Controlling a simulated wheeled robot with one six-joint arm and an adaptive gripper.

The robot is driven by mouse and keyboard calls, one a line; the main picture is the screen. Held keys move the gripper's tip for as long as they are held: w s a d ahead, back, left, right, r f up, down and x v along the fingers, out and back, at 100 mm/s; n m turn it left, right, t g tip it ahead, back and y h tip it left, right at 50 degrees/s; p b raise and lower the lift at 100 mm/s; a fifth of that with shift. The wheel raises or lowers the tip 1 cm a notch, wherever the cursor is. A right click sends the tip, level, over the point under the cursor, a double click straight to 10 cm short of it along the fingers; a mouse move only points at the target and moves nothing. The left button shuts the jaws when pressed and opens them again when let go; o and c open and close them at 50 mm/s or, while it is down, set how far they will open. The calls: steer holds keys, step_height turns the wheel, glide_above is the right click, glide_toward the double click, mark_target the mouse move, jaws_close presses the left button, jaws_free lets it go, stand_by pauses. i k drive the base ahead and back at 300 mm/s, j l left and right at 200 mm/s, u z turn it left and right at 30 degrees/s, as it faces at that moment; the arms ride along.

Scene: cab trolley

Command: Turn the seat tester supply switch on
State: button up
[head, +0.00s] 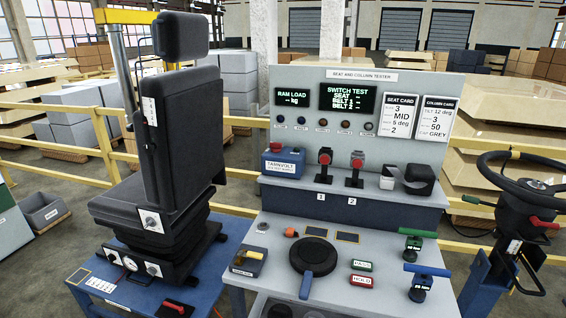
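A seat and column tester panel (300,76) stands upright at the back of the grey bench. A blue box (283,166) labelled TARNVOLT sits on the ledge at its left, with a red knob (275,147) on top. Its smaller print is too small to read surely, and I cannot tell the switch position. The ram load display (294,97) and switch test display (347,98) are lit green and show dashes. A small yellow and dark unit (248,262) lies at the bench's left; its label is unreadable. My gripper is not in view.
A black seat (170,150) stands on a blue table at left. A round black lever (314,258) and green- and blue-handled valves (413,243) (421,281) occupy the bench. A steering column (515,210) stands at right.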

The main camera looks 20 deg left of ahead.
mark_target(276, 147)
steer(key=i+j, duration=0.2)
steer(key=j, duration=0.3)
steer(key=i+j+z, duration=0.15)
steer(key=j, duration=0.35)
steer(key=i+j, duration=0.2)
steer(key=j, duration=0.35)
steer(key=i+j+z, duration=0.15)
steer(key=j, duration=0.35)
steer(key=i+j, duration=0.15)
steer(key=j, duration=0.4)
steer(key=i+j+z, duration=0.15)
steer(key=j, duration=0.4)
steer(key=i+j, duration=0.1)
steer(key=j, duration=0.45)
steer(key=i+j+z, duration=0.15)
steer(key=j, duration=0.4)
